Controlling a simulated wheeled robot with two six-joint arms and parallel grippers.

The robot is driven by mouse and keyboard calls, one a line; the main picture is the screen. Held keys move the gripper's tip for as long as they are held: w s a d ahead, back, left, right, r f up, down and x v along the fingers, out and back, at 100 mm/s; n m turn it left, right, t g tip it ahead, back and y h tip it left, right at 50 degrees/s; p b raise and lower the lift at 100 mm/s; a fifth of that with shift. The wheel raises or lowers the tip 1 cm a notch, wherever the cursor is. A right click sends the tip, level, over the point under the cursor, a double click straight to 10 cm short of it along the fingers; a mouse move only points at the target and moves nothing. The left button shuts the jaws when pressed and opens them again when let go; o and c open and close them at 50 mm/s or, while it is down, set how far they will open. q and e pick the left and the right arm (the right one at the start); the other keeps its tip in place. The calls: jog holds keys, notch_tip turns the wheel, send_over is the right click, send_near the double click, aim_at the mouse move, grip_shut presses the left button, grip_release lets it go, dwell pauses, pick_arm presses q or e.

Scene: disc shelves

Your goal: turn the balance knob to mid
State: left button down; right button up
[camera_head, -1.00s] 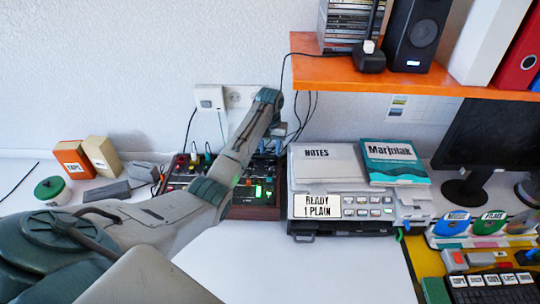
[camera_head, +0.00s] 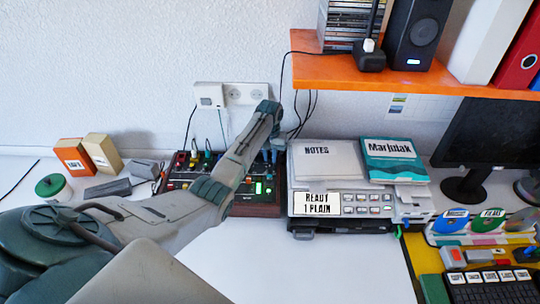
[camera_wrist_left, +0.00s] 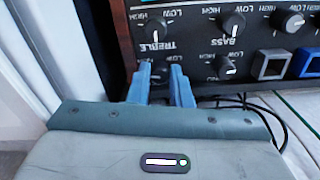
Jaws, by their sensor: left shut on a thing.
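The mixer (camera_head: 262,210) is a dark box with wooden ends, small knobs and lit green parts, against the wall. My left arm reaches over it, and its gripper hides part of it in the head view. In the left wrist view its front panel appears upside down, with TREBLE and BASS labels. My left gripper (camera_wrist_left: 161,75) is shut on a small dark knob (camera_wrist_left: 160,70) beside the TREBLE label. The fingers hide most of this knob, so I cannot read its name or pointer. My right gripper is not in view.
Other knobs, one near TREBLE (camera_wrist_left: 155,31) and one near BASS (camera_wrist_left: 233,24), sit close to the fingers. Square buttons (camera_wrist_left: 270,65) are to the right. A printer (camera_head: 340,222) stands right of the mixer. An orange shelf (camera_head: 330,72) overhangs at upper right. The front tabletop is clear.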

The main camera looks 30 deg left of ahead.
pick_arm(q)
jog(key=shift+r+p, duration=0.15)
jog(key=shift+p, duration=0.15)
jog(key=shift+r+n+p, duration=0.1)
jog(key=shift+n+p, duration=0.5)
jog(key=shift+n, duration=0.1)
jog(key=n+p, duration=0.4)
jog(key=n, duration=0.2)
jog(key=shift+p, duration=0.3)
jog(key=shift+n+p, duration=0.55)
jog(key=shift+n, duration=0.65)
jog(key=shift+w+n+p, duration=0.1)
jog(key=shift+n+p, duration=0.3)
jog(key=shift+n, duration=0.7)
